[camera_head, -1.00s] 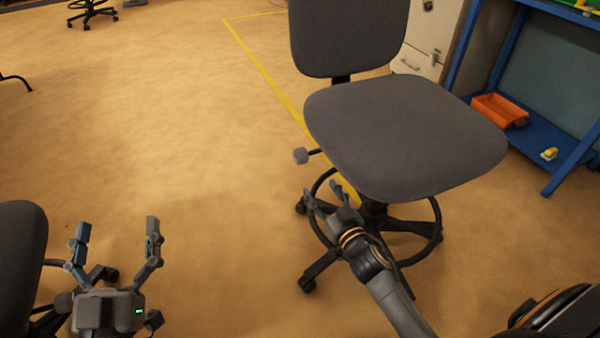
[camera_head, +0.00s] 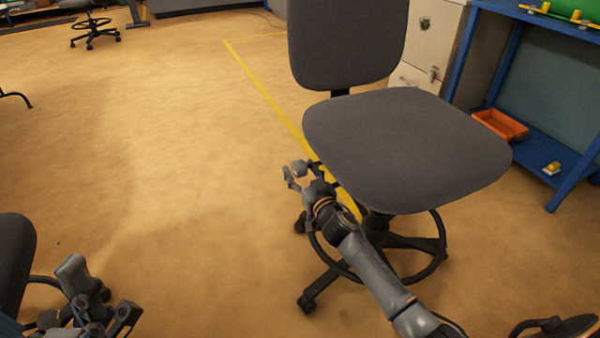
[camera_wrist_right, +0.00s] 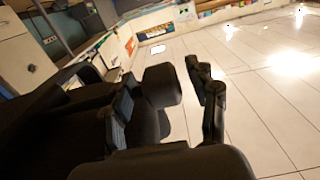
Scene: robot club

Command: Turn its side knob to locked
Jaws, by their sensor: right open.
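The grey office chair (camera_head: 405,140) stands right of centre in the head view. Its grey side knob (camera_head: 299,168) sticks out on the left below the seat. My right gripper (camera_head: 303,175) is open at the knob, with its fingers on either side. In the right wrist view the dark blocky knob (camera_wrist_right: 162,85) sits between the open fingers (camera_wrist_right: 165,100); I cannot tell whether they touch it. My left gripper (camera_head: 95,290) is at the lower left, partly cut off, its opening unclear.
Another dark chair (camera_head: 15,265) is at the left edge, close to my left gripper. A blue shelf (camera_head: 560,190) with an orange bin (camera_head: 500,125) stands at the right. A white cabinet (camera_head: 435,35) is behind the chair. The floor at centre left is clear.

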